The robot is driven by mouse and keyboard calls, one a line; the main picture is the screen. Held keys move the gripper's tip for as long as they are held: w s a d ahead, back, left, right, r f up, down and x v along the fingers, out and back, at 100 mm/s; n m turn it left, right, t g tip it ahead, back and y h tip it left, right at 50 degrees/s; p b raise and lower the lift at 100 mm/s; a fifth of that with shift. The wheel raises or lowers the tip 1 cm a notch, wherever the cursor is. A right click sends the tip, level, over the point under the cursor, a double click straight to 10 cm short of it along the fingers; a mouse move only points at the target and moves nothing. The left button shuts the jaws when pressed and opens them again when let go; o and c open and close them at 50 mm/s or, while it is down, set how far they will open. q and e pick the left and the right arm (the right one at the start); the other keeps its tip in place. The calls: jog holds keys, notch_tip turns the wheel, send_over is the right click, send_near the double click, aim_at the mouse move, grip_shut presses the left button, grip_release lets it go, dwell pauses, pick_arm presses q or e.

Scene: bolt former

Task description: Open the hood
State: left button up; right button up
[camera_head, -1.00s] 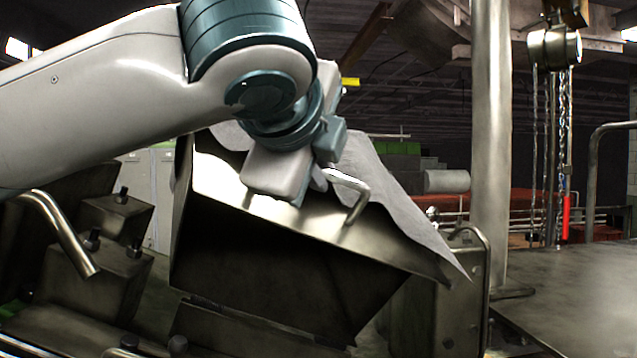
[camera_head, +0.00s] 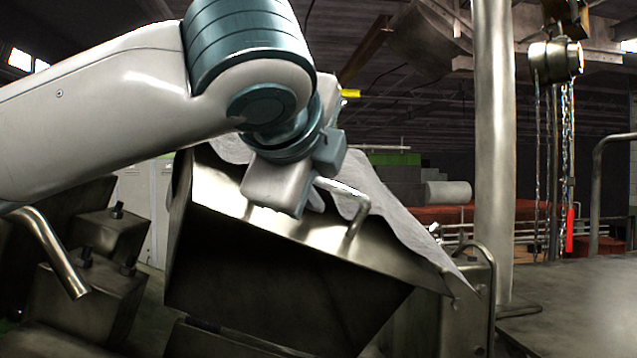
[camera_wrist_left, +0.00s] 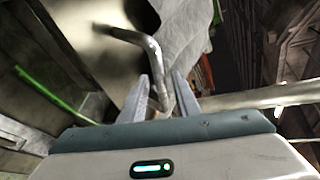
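The hood (camera_head: 290,222) is a metal cover with a pale grey outer face, tilted up in the head view with a dark hollow beneath its front edge. Its bent bar handle (camera_head: 355,215) is on the front edge. My left gripper (camera_head: 318,203) is at the handle, with its fingers partly hidden by its own body. In the left wrist view the handle (camera_wrist_left: 153,62) runs between the two fingers of my left gripper (camera_wrist_left: 162,78). The fingers stand apart, with narrow gaps seeming to show beside the bar. My right gripper is not in view.
A metal post (camera_head: 493,150) stands right of the hood, with a flat metal surface (camera_head: 575,305) beside it. A chain hoist (camera_head: 555,60) hangs at upper right. Metal blocks with bolts (camera_head: 90,290) and a bent pipe (camera_head: 58,255) are at left.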

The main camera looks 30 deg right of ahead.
pick_arm(q)
jog(key=shift+s, duration=0.1)
jog(key=shift+s+a+r+b, duration=0.15)
jog(key=shift+s+a+b, duration=0.15)
jog(key=shift+s+a, duration=0.05)
jog(key=b+v, duration=0.6)
jog(key=v, duration=1)
jog(key=shift+s+a, duration=0.1)
